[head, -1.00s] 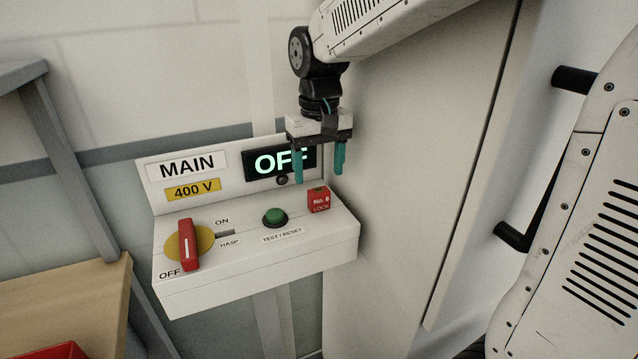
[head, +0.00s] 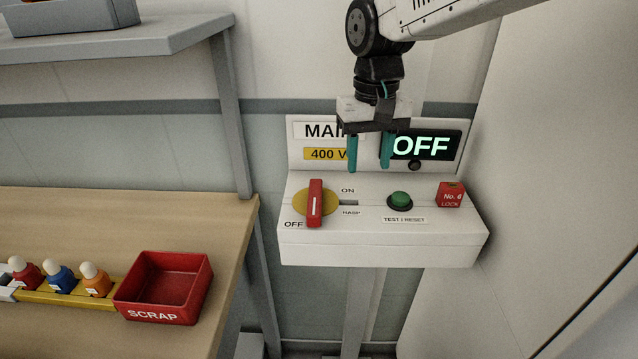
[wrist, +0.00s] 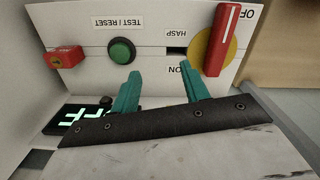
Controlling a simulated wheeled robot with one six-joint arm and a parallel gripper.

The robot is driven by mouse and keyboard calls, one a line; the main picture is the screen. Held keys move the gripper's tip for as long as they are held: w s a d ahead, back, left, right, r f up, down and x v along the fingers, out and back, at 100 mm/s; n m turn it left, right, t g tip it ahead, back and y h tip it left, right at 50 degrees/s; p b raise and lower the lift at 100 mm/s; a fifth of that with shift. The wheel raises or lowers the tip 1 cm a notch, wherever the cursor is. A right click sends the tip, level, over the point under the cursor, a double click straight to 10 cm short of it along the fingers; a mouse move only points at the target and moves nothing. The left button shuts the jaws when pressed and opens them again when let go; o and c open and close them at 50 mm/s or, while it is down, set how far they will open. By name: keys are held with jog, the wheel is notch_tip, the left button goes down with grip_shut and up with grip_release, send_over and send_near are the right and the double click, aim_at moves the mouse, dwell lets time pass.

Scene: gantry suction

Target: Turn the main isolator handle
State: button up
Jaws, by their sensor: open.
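The main isolator handle (head: 316,203) is a red bar with a white line on a yellow round plate (head: 331,203), on the left of a white control box (head: 380,250). It stands nearly upright in the head view, its lower end near the OFF mark. It also shows at the upper right of the wrist view (wrist: 222,40). The lit display (head: 425,146) reads OFF. My gripper (head: 369,167) is open and empty, with teal fingers pointing down. It is above and behind the box top, right of the handle and apart from it. The gripper hides part of the MAIN sign.
A green TEST / RESET button (head: 400,200) and a red No. 6 lock (head: 451,195) sit right of the handle, with a hasp slot (head: 349,203) between. A wooden bench (head: 222,225) with a red scrap bin (head: 163,290) is at left. A white wall panel is close at right.

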jog(key=r+m, duration=0.1)
send_over(315, 192)
jog(key=shift+s+a+r, duration=0.1)
jog(key=shift+r+m, duration=0.2)
jog(key=shift+m, duration=0.4)
jog(key=shift+f+m, duration=0.3)
jog(key=shift+f, duration=0.1)
notch_tip(315, 192, down, 7)
jog(key=shift+c, duration=0.3)
grip_shut()
